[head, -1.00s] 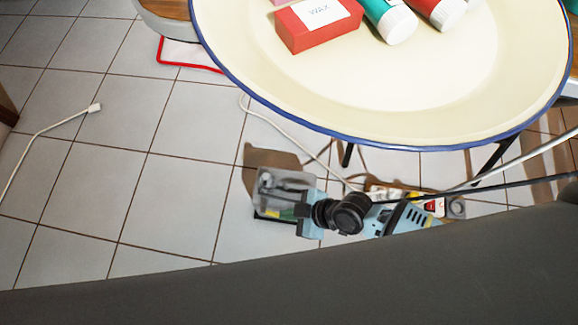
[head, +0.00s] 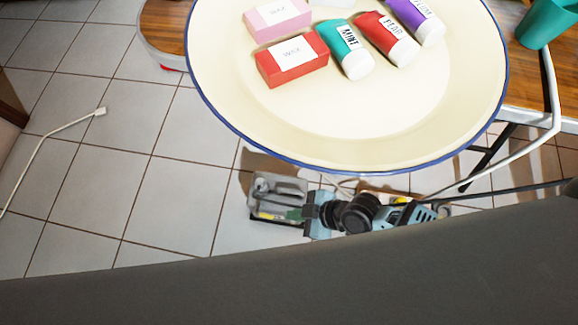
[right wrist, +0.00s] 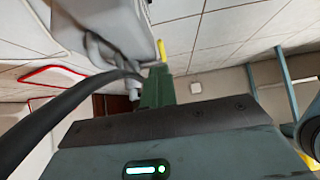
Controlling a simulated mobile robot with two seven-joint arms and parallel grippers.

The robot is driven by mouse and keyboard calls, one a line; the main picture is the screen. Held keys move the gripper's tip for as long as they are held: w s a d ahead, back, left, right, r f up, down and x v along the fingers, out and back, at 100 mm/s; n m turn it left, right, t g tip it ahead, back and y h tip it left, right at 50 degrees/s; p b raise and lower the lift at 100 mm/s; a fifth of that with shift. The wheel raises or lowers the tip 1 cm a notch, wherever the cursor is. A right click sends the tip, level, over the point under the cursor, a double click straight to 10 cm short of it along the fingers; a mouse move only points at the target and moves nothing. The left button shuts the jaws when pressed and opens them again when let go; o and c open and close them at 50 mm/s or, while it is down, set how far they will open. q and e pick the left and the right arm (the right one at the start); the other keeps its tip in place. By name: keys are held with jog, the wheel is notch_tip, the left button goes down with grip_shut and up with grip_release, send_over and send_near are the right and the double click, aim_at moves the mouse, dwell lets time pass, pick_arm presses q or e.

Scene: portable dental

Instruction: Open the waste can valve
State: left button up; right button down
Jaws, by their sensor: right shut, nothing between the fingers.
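The waste can appears to be the grey unit (head: 277,190) on the floor, below the near edge of the round tray. A small yellow part, which may be its valve lever, shows low on it. My right gripper (head: 292,214) is beside the unit, its green fingers pointing left at its lower side. In the right wrist view the fingers (right wrist: 158,86) are shut and empty. A yellow piece (right wrist: 161,49) shows just past the fingertips, beside the grey unit (right wrist: 118,28); I cannot tell whether they touch. My left gripper is out of view.
A cream tray (head: 300,145) with a blue rim overhangs the floor unit and carries wax boxes (head: 291,62) and tubes (head: 386,38). A black hose (right wrist: 62,108) crosses the wrist view. A white cable (head: 62,125) lies on open tiles at left.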

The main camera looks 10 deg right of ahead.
jog(key=s+d+r, duration=0.2)
jog(key=d, duration=0.5)
jog(key=shift+s+p, duration=0.3)
jog(key=shift+s, duration=0.05)
